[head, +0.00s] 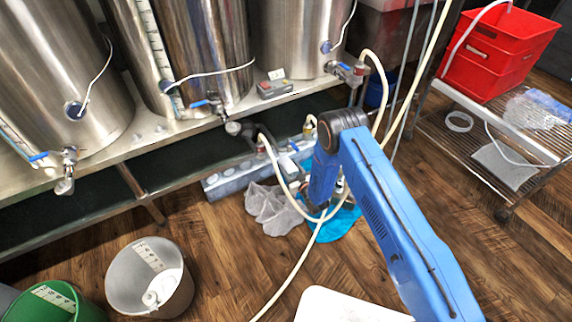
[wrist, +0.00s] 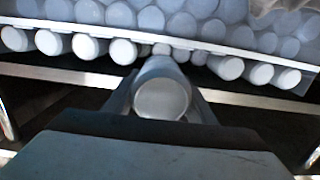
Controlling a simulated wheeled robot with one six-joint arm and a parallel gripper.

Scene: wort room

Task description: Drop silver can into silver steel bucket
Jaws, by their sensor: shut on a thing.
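My gripper (wrist: 160,92) is shut on a silver-grey can (wrist: 162,98), whose round end faces the wrist camera, with a finger on each side. In the head view my blue arm reaches down towards the floor by the steel tanks, and its own links hide the can and the fingertips. The silver steel bucket (head: 122,284) stands on the wood floor at the lower left, well to the left of my arm. It is open at the top, with a white round object and a marked strip inside.
A green bucket (head: 58,305) stands left of the silver one. Several pale cylinders (wrist: 122,51) lie in rows beyond the held can. A pale hose (head: 290,275) and a crumpled cloth (head: 272,210) lie on the floor. A wire rack (head: 455,135) with a red bin (head: 495,55) stands right.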

